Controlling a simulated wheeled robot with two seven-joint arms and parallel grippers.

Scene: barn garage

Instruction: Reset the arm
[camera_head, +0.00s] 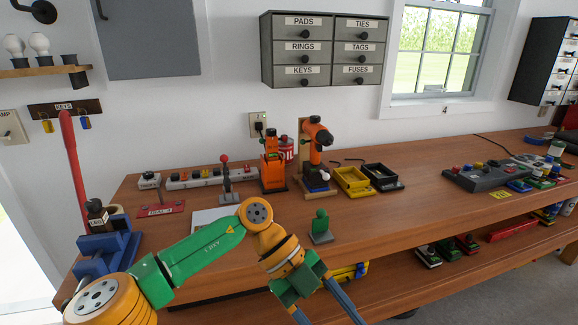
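A small orange and black arm-like device (318,155) stands upright on the wooden bench, in front of the wall. A second orange and black device (272,168) stands just left of it, with a dark base. A lever with a red knob (225,178) stands upright further left on a grey base. My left gripper (332,308) is at the bottom middle, in front of the bench edge. Its two blue-grey fingers are spread apart with nothing seen between them; the tips run to the bottom edge of the picture. My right gripper is out of view.
A green upright piece (320,226) stands near the bench's front edge. A yellow tray (353,181) and a black tray (384,177) lie right of the devices. A grey control box (485,177) sits further right. The bench (410,215) is clear between them.

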